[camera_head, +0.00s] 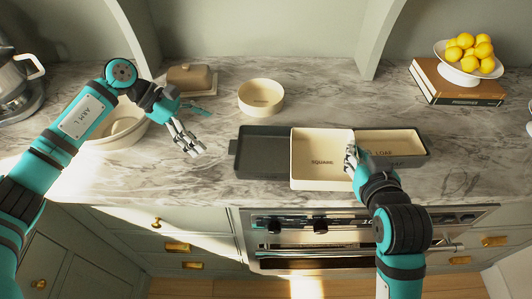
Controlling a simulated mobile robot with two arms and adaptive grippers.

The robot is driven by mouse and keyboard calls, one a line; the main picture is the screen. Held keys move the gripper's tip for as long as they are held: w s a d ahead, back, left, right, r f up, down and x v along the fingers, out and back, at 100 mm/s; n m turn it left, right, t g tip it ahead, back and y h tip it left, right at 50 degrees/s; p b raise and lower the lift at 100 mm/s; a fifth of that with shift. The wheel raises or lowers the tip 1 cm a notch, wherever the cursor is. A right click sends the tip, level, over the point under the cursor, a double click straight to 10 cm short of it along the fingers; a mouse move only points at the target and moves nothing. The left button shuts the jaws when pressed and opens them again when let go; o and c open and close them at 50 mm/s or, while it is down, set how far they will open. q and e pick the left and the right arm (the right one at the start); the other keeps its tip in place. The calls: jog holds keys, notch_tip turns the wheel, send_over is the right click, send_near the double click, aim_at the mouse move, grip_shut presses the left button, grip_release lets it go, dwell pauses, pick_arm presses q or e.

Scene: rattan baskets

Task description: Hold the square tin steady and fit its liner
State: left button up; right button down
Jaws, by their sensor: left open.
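A cream square box-shaped liner (320,165), marked with a word like "SQUARE", stands at the counter's front. A dark grey tin (262,155) with a tab at its left end shows on the liner's left; the liner hides where it ends. I cannot tell whether the liner sits in it or in front of it. My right gripper (351,158) is at the liner's right wall, overlapping it; its grip is too small to make out. My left gripper (190,140) is open and empty above the counter, left of the tin and apart from it.
A round cream dish (261,95), a butter dish (192,78) and a large bowl (118,128) stand behind and left. Lemons in a bowl (468,73) rest on books (452,88) at right.

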pick_arm(q)
jog(key=b+x, duration=0.2)
jog(key=x, duration=0.3)
jog(key=shift+w+f, duration=0.15)
jog(key=shift+f, duration=0.2)
pick_arm(e)
notch_tip(320, 180, down, 2)
jog(key=shift+w+f, duration=0.1)
jog(key=shift+w, duration=0.05)
pick_arm(q)
jog(key=shift+d+f+b, duration=0.5)
jog(key=shift+d+b, duration=0.2)
jog(key=shift+d, duration=0.2)
pick_arm(e)
jog(key=shift+f, duration=0.65)
pick_arm(q)
jog(key=c, duration=1.6)
jog(key=shift+c, duration=0.2)
